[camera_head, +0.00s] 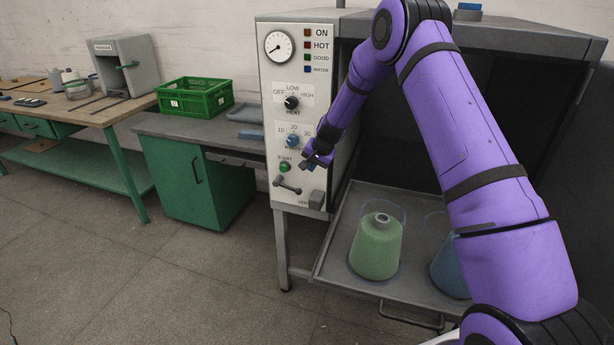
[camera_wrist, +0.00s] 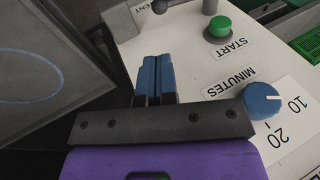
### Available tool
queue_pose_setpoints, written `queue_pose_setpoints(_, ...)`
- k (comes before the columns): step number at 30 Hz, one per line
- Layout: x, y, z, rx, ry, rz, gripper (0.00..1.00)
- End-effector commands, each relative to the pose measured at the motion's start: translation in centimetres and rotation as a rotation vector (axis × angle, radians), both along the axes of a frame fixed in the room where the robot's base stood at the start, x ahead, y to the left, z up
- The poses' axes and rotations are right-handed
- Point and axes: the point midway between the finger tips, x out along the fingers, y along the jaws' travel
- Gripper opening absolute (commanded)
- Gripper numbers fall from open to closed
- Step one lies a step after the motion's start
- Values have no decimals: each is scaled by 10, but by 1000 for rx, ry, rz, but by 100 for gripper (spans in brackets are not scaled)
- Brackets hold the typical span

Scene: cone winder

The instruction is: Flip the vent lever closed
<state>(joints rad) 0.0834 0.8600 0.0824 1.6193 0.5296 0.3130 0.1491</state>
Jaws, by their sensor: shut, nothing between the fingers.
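The vent lever (camera_head: 288,186) is a dark grey bar with knobbed ends, low on the white control panel (camera_head: 291,130) and below the green START button (camera_head: 285,167). It slopes down to the right. In the wrist view only part of it shows at the top edge, near the cut-off vent label. My gripper (camera_head: 309,163) is in front of the panel's right side, above and right of the lever and apart from it. In the wrist view its blue fingers (camera_wrist: 154,77) are together and empty, with the START button beyond them to the right.
A grey block (camera_head: 316,200) sticks out at the panel's lower right; it shows in the wrist view (camera_wrist: 121,22). A blue minutes knob (camera_head: 292,141) is near my gripper. Right of the panel, an open chamber has a tray (camera_head: 335,262) bearing a green yarn cone (camera_head: 376,248) and a blue cone (camera_head: 447,270).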

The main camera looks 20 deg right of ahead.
Motion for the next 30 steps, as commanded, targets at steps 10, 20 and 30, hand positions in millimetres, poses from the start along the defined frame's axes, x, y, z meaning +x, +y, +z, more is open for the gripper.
queue_pose_setpoints(10, 22, 12, -56, 1, 3, 0, 0)
queue_pose_setpoints(20, 43, 23, -102, 0, 1, 0, 0)
queue_pose_setpoints(30, 50, 27, -118, 0, 0, 0, 0)
